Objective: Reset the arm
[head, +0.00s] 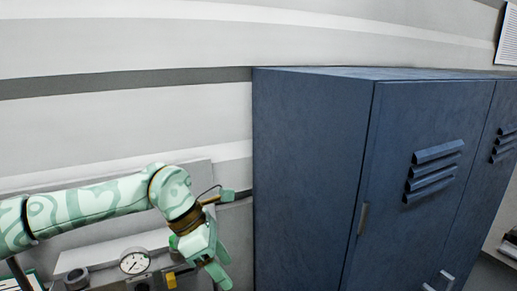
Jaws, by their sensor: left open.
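My left arm, pale green with a swirl pattern, comes in from the left in the head view. Its gripper (217,262) hangs down at the wrist, open, with nothing seen between the fingers. It is in front of a grey machine, to the left of the blue locker. My right gripper is out of view.
A blue metal locker (310,180) with vents and handles fills the right. Below my left arm, a grey machine carries a round dial gauge (134,261). A pale wall (120,130) with a dark stripe stands behind. A paper sheet (509,40) hangs at upper right.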

